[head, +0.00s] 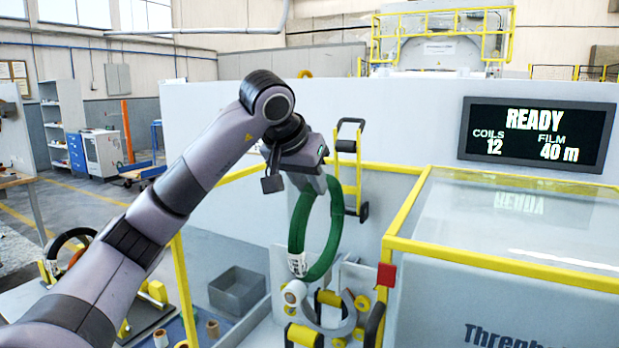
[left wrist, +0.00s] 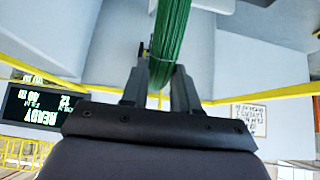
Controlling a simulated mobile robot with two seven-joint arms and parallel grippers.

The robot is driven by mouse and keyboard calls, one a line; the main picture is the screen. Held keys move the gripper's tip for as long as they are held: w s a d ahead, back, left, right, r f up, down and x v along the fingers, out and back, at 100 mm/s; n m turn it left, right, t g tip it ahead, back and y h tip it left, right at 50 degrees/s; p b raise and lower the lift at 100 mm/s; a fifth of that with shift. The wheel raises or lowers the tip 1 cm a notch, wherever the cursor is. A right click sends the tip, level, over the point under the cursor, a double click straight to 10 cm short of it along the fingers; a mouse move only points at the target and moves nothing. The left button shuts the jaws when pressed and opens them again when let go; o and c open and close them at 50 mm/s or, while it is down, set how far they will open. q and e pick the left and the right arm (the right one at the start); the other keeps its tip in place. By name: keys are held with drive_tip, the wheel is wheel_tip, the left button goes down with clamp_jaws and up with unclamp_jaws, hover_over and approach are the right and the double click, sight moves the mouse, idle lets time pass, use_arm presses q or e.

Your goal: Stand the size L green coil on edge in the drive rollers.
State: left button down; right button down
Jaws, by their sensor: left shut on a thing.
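The green coil (head: 335,240) hangs upright on edge in the head view, with a white label low on its left side. My left gripper (head: 322,184) is shut on its top rim. In the left wrist view the coil (left wrist: 169,40) runs between the two fingers of my left gripper (left wrist: 160,88). The coil's lower edge is just above or at the yellow drive rollers (head: 327,298); I cannot tell whether it touches them. A grey curved ring piece (head: 345,322) is in front of the rollers. My right gripper is not in view.
A yellow-framed clear guard (head: 510,215) stands to the right, with a red block (head: 386,274) at its corner. A screen (head: 537,134) reads READY. A grey bin (head: 237,290) is left of the rollers. A dark coil (head: 66,250) stands at far left.

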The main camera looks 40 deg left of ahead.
sight(296, 219)
use_arm(q)
drive_tip(key=shift+f+b, duration=2.85)
drive_tip(key=shift+f, duration=2)
drive_tip(key=shift+f+b, duration=0.35)
drive_tip(key=shift+f, duration=0.3)
drive_tip(key=c, duration=0.8)
unclamp_jaws()
drive_tip(key=shift+c, duration=0.2)
drive_tip(key=shift+o, duration=0.3)
drive_tip(key=shift+f, duration=0.25)
drive_tip(key=v, duration=0.6)
drive_tip(key=shift+r, duration=0.25)
drive_tip(key=shift+s+d+r+p, duration=0.1)
drive_tip(key=shift+s+r+p, duration=0.2)
drive_tip(key=shift+s+r, duration=0.1)
